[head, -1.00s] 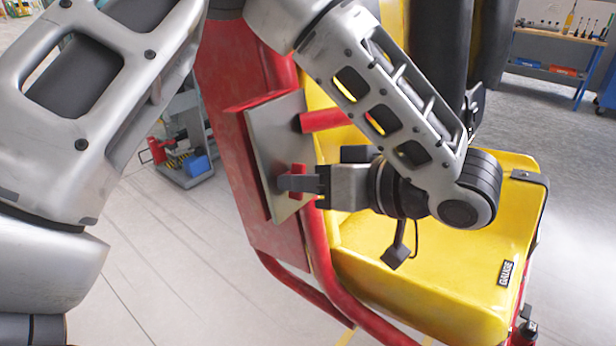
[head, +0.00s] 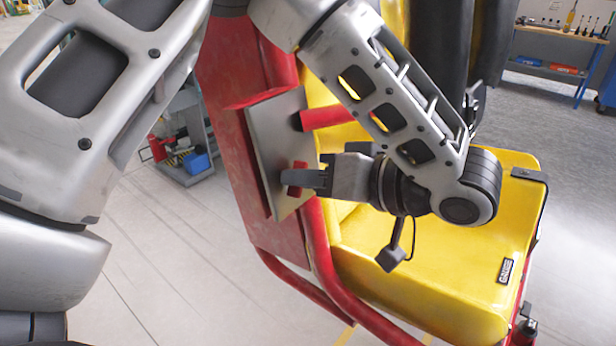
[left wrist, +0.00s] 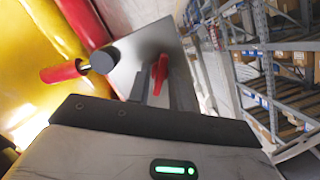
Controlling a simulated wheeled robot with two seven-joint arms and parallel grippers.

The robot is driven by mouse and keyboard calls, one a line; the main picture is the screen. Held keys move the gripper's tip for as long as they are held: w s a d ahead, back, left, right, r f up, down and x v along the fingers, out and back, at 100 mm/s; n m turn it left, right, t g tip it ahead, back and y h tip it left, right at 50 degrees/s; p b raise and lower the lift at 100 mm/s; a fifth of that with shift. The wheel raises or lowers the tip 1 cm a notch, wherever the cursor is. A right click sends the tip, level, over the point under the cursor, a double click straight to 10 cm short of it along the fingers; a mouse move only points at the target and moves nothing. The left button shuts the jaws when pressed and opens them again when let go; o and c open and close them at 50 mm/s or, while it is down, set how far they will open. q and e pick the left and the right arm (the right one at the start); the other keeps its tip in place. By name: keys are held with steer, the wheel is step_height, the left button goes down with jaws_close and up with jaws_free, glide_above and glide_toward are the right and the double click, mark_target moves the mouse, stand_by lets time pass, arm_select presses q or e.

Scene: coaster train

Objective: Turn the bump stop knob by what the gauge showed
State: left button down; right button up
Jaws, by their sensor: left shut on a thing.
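The bump stop knob is a small red knob (head: 297,178) on a grey metal plate (head: 268,150) fixed to the side of the red and yellow seat. My left gripper (head: 300,179) is at the plate, with its fingers shut on the red knob. In the left wrist view the red knob (left wrist: 160,74) shows between the gripper's fingers, in front of the plate (left wrist: 150,45). My right gripper is not in view. No gauge reading can be made out.
A red bar (head: 328,117) sticks out from the plate just above my left gripper. The yellow seat (head: 440,260) with red tubing lies below and to the right. A tool cart (head: 185,150) stands behind left, a workbench (head: 560,50) at the far right.

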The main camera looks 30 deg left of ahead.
arm_select(q)
steer(key=m+y, duration=0.1)
steer(key=m, duration=0.5)
steer(key=m+g+y, duration=0.1)
steer(key=m, duration=0.6)
steer(key=shift+f, duration=0.1)
stand_by(0.4)
steer(key=c, duration=1.5)
jaws_free()
steer(key=shift+c, duration=0.2)
